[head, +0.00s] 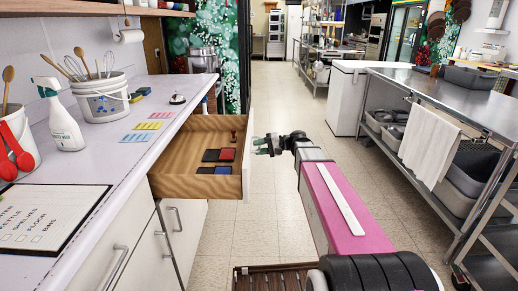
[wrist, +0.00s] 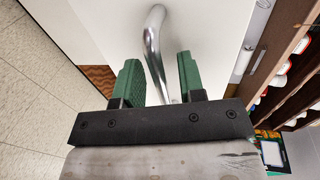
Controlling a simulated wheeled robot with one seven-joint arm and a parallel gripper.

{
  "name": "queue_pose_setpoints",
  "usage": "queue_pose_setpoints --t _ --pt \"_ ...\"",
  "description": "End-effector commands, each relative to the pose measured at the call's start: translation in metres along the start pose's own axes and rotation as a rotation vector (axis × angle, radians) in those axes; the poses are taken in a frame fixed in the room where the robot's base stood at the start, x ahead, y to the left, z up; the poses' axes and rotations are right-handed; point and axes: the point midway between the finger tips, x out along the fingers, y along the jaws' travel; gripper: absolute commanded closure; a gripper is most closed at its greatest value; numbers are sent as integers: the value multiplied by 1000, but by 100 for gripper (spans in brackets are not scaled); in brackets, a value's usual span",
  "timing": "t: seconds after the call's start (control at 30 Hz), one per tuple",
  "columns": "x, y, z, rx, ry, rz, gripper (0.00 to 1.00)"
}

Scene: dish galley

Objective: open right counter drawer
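The counter drawer (head: 190,187) stands pulled well out from the white counter in the head view, its wooden inside showing. Its white front panel (head: 247,160) faces right, toward my gripper (head: 262,145). In the wrist view the curved metal drawer handle (wrist: 153,45) lies between the two green fingers of my gripper (wrist: 160,80). The fingers are apart, with a visible gap on each side of the handle, so the gripper is open around it.
Dark, red and blue pads (head: 218,155) and a small stamp lie in the drawer. The countertop (head: 110,150) holds a bucket (head: 103,100), spray bottle (head: 62,125) and sign board. A steel table (head: 450,95) stands right.

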Motion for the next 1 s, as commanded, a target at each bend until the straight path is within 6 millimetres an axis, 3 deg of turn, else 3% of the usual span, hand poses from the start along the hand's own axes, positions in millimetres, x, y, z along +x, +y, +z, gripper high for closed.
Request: queue_pose_setpoints --t 0.17,0.6,0.8,1.0 --pt "-16 0 0 0 1 0 64" --pt "-90 0 0 0 1 1 64" --pt "-105 0 0 0 0 1 64" --pt "-107 0 0 0 -1 1 64"
